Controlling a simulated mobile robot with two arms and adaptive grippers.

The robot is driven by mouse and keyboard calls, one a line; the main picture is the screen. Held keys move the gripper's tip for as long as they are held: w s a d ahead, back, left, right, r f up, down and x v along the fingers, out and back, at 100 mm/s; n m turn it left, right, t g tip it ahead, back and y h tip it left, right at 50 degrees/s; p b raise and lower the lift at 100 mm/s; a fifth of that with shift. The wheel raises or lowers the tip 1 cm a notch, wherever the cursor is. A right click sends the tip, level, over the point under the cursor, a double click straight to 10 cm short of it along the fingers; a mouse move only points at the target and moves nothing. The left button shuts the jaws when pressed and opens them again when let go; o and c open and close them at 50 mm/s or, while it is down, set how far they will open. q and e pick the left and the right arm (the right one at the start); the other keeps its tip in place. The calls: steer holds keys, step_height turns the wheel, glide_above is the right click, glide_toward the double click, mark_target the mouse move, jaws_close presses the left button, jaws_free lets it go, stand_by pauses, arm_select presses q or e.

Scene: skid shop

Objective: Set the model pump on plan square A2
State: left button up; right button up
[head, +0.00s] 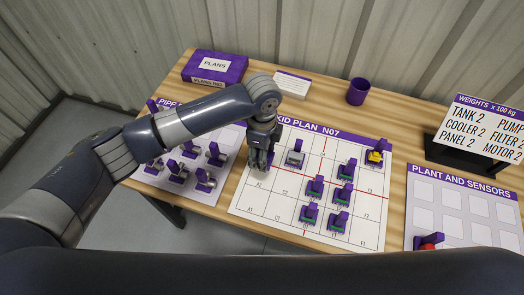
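The white skid plan sheet (282,222) lies on the table, with a grid of labelled squares and red lines. Square A2 (259,186) is near its left edge and looks bare where it shows. My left gripper (259,166) points down over the plan's left side, just behind the A2 label. Its fingers are small and dark, so I cannot tell whether they are open or hold something. I cannot pick out the model pump for sure; it may be hidden at the fingers. My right gripper is not in view.
A grey model (295,157) stands just right of the gripper. Several green-based models and a yellow model (375,157) stand further right on the plan. A red model (432,240) is on the right sheet. A purple cup (358,91) stands behind.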

arm_select(q)
steer(key=b, duration=0.2)
glide_above(262, 175)
steer(key=shift+f, duration=2.55)
steer(key=shift+f, duration=0.1)
steer(key=shift+f+b, duration=0.8)
steer(key=shift+f, duration=0.9)
steer(key=shift+p, duration=0.35)
steer(key=shift+f+b, duration=0.4)
steer(key=shift+f, duration=0.3)
